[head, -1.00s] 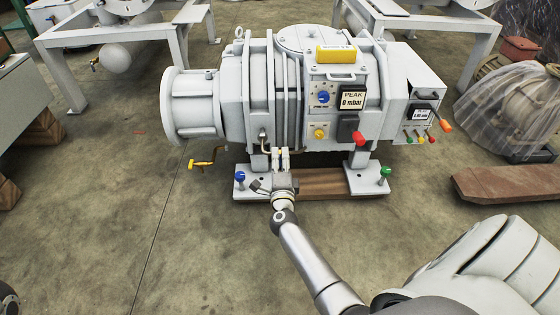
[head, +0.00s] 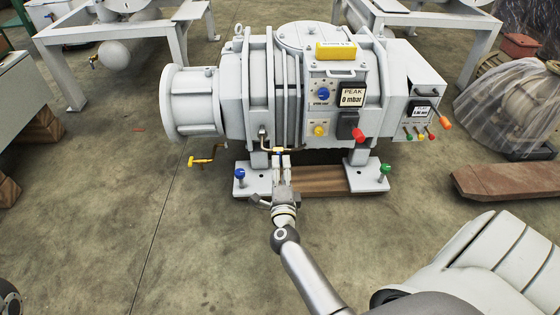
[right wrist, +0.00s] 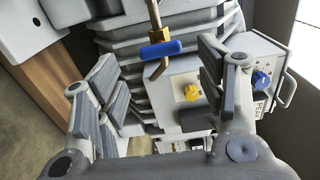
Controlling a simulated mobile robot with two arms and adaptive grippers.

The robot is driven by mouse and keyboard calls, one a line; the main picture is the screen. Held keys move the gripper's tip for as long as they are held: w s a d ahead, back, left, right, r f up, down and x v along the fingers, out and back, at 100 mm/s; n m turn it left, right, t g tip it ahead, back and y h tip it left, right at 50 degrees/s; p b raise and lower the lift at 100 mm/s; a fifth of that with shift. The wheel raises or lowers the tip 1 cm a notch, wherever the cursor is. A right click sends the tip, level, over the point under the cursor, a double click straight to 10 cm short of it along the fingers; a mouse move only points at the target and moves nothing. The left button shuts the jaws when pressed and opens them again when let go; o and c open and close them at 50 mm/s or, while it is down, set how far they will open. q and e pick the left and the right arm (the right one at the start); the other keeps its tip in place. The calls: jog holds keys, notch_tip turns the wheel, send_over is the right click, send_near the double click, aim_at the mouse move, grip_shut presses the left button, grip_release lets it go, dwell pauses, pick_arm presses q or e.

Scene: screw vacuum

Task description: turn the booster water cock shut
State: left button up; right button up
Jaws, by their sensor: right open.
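The water cock is a small blue lever (right wrist: 161,50) on a brass pipe (right wrist: 155,18) in the right wrist view. The lever lies roughly crosswise to the pipe there. In the head view the brass pipe (head: 297,150) shows low on the front of the grey booster (head: 205,100), with the blue lever (head: 278,154) tiny just beyond my fingertips. My right gripper (head: 281,168) is open and empty, in front of and below the cock. In the wrist view its two fingers stand to either side of the lever, apart from it. My left gripper is not in view.
A yellow-handled cock (head: 201,161) sits to the left. A blue knob (head: 240,175) and a green knob (head: 384,170) stand on the booster's feet. A panel with a yellow knob (right wrist: 192,92) is near the right finger. The floor in front is clear.

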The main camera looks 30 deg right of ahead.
jog(key=v, duration=0.6)
jog(key=shift+s, duration=0.2)
jog(key=shift+a+r, duration=0.1)
